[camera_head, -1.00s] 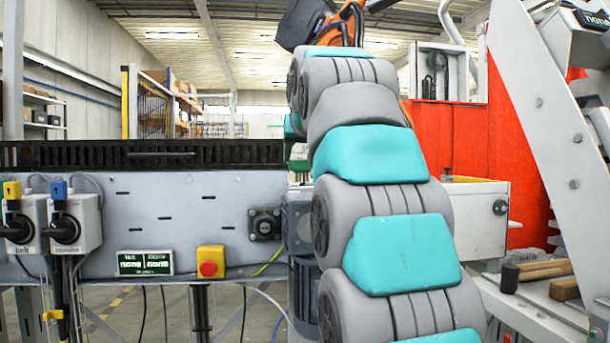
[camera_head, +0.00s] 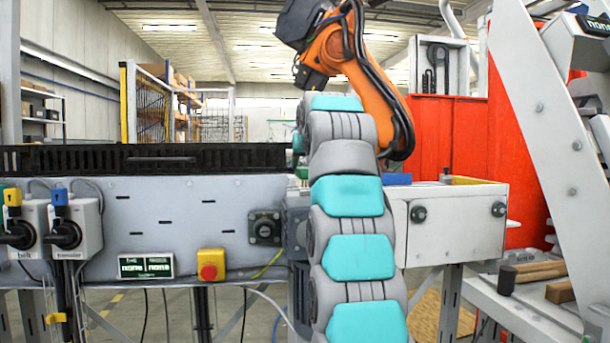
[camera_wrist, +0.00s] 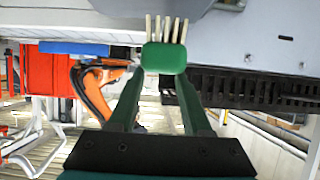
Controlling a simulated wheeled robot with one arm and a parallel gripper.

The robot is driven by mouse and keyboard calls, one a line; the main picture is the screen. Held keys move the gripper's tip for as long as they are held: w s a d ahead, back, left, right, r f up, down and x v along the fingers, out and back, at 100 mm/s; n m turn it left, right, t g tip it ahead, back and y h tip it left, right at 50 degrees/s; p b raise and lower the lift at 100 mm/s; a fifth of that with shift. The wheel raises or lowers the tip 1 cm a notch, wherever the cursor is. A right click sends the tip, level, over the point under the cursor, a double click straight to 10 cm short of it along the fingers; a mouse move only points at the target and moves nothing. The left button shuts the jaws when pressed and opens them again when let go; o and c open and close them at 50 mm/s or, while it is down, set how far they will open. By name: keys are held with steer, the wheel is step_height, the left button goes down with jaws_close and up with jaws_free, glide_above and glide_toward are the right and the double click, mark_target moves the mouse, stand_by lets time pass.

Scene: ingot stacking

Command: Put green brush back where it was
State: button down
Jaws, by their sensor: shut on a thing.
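The green brush (camera_wrist: 164,58) shows in the wrist view, with its green head between the tips of my two green fingers and its pale bristles pointing to the top of the picture. My gripper (camera_wrist: 160,78) is shut on it. The brush appears held in the air, apart from the grey surfaces behind it.
A dark slatted conveyor (camera_head: 150,158) runs along the left above a grey panel (camera_head: 180,225) with switches and a red stop button (camera_head: 208,270). A white cabinet (camera_head: 455,220), a blue item (camera_head: 397,179) and an orange robot arm (camera_head: 375,90) stand right of my arm.

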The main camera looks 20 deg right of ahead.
mark_target(305, 176)
step_height(305, 176, down, 2)
steer(key=shift+s+b, duration=0.1)
steer(key=shift+b, duration=0.6)
steer(key=shift+f, duration=0.7)
steer(key=shift+c, duration=1.7)
jaws_free()
steer(key=v, duration=1.1)
steer(key=shift+s+r+b, duration=0.25)
steer(key=shift+s+b, duration=0.1)
steer(key=shift+b, duration=0.05)
steer(key=shift+a+f, duration=0.1)
steer(key=shift+a, duration=0.05)
